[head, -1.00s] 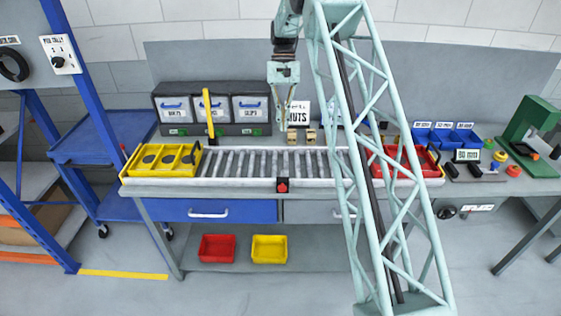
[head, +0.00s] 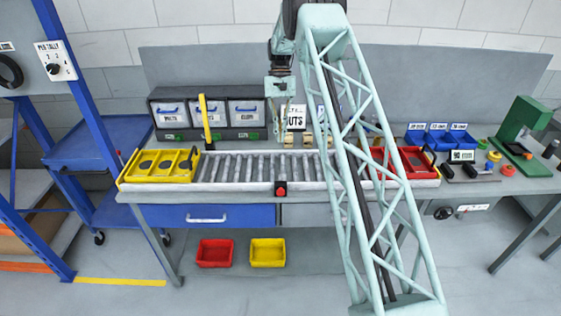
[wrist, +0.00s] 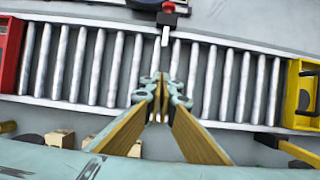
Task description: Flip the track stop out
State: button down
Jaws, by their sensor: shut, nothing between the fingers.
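The track stop (head: 281,188) is a small red and black block at the middle of the roller track's front rail. In the wrist view the stop (wrist: 166,18) is at the top, with a short pale tab reaching over the rail to the rollers' edge. My gripper (head: 279,137) hangs over the back part of the track, apart from the stop. In the wrist view my gripper (wrist: 162,88) has its fingertips together over the rollers, with nothing between them. The roller track (head: 240,166) is bare between a yellow carrier (head: 127,178) and a red carrier (head: 424,172).
A yellow upright bar (head: 205,117) stands behind the track near the yellow carrier. Grey bins (head: 171,112) and small tan blocks (wrist: 61,138) are behind the track. My lattice column crosses the right part of the head view. The rollers around the gripper are clear.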

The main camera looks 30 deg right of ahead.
jog(key=x, duration=1)
jog(key=shift+s+a, duration=0.45)
jog(key=shift+s, duration=0.4)
jog(key=shift+s+a, duration=0.45)
jog(key=shift+s, duration=0.4)
jog(key=shift+s, duration=0.1)
